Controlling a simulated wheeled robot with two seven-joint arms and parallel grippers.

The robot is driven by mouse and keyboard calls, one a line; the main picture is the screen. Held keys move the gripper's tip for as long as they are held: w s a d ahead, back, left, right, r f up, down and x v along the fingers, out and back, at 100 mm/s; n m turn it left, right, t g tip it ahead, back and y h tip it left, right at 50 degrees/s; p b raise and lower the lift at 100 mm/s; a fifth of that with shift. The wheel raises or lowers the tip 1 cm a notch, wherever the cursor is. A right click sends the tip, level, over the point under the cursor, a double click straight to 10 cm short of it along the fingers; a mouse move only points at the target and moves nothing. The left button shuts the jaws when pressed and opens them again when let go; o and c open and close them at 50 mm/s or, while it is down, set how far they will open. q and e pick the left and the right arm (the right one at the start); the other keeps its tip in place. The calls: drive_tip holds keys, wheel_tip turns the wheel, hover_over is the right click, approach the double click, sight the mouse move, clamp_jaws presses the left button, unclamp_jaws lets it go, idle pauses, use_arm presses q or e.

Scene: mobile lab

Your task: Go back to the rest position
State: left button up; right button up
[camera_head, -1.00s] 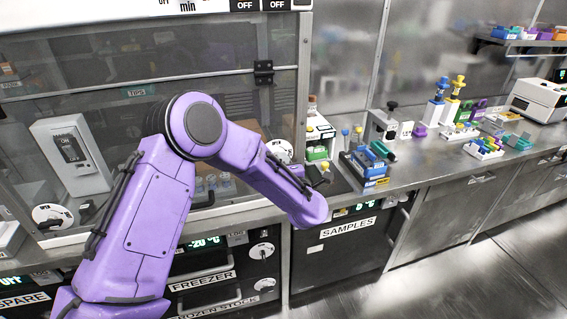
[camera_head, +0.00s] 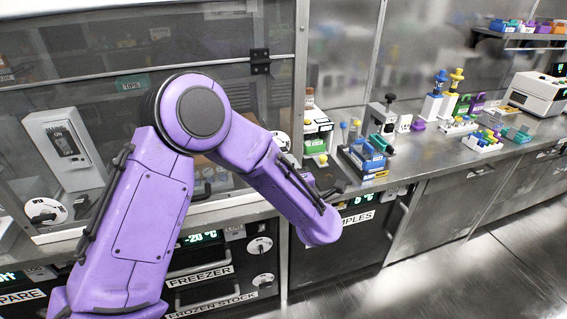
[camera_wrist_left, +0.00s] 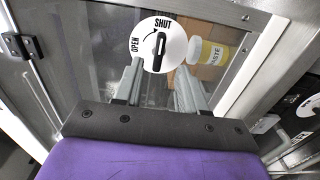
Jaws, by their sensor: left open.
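My purple left arm (camera_head: 150,205) reaches in from the left and bends at the elbow, its forearm pointing down to the right in front of the cabinets. In the head view its gripper is mostly hidden by the forearm. In the left wrist view the left gripper (camera_wrist_left: 161,82) has its two grey fingers apart, with nothing between them. Beyond the fingertips is a round white dial (camera_wrist_left: 163,43) marked OPEN and SHUT, its black knob pointing near SHUT. I cannot tell whether a finger touches it. My right gripper is not in view.
A glass-fronted cabinet (camera_head: 215,95) stands behind the arm, above a freezer drawer (camera_head: 205,272). The floor (camera_head: 460,275) at lower right is clear.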

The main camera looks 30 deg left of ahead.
use_arm(q)
drive_tip(key=v, duration=0.3)
drive_tip(key=shift+s+d, duration=0.1)
drive_tip(key=shift+s, duration=0.05)
idle(0.3)
drive_tip(key=s+d+f+m+g+h, duration=0.1)
drive_tip(key=s+f+m+h, duration=0.4)
drive_tip(key=f+m, duration=0.55)
drive_tip(key=s+d+f+m+g+h, duration=0.1)
drive_tip(key=s+f+m+h, duration=0.5)
drive_tip(key=f, duration=0.7)
drive_tip(key=s+a+f+m+g, duration=0.2)
drive_tip(key=s+f, duration=0.3)
drive_tip(key=s, duration=0.5)
drive_tip(key=s+a+f+m+g, duration=0.2)
drive_tip(key=s+f+g, duration=0.2)
drive_tip(key=s, duration=0.7)
wheel_tip(320, 180, down, 3)
drive_tip(key=shift+s+r+g+y, duration=0.15)
drive_tip(key=shift+g+y, duration=0.15)
drive_tip(key=shift+y, duration=0.1)
